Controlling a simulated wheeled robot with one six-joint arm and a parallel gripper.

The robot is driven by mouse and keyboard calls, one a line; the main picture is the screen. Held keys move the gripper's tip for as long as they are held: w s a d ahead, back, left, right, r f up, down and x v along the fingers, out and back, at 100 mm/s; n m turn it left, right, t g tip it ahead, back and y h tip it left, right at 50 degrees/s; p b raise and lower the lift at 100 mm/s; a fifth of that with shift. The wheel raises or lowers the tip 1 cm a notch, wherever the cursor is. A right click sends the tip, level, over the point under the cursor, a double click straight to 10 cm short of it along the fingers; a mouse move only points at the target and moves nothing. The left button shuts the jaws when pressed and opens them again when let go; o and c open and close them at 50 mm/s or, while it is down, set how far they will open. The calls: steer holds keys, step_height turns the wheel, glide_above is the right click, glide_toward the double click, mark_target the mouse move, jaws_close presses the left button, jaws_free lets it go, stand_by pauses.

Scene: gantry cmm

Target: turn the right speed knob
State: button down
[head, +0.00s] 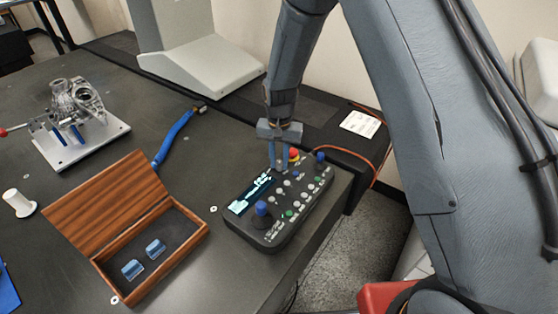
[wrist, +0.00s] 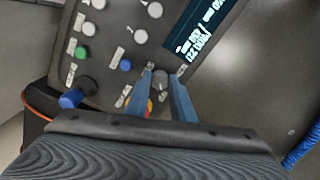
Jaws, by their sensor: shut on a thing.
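The dark control box (head: 290,228) lies on the table with a lit display (head: 250,194), several round buttons and two blue-topped sticks. My gripper (head: 280,167) points down at the far side of the panel, beside the display and the red button. In the wrist view its two blue fingers (wrist: 163,76) stand on either side of a small grey knob (wrist: 160,80) and are shut on it.
A red stop button (head: 294,153) is close beside the fingers. A blue-topped stick (head: 262,208) rises at the near end, another (head: 320,158) at the far right. An open wooden box (head: 187,252) stands left, and a blue strap (head: 175,135) behind it. The table ends just right.

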mark_target(279, 163)
steer(key=shift+w+r, duration=0.1)
steer(key=shift+w, duration=0.05)
steer(key=c, duration=1.5)
jaws_free()
steer(key=shift+c, duration=0.2)
step_height(279, 163, up, 7)
steer(key=shift+r+b, duration=0.1)
steer(key=shift+b, duration=0.75)
steer(key=shift+r, duration=0.25)
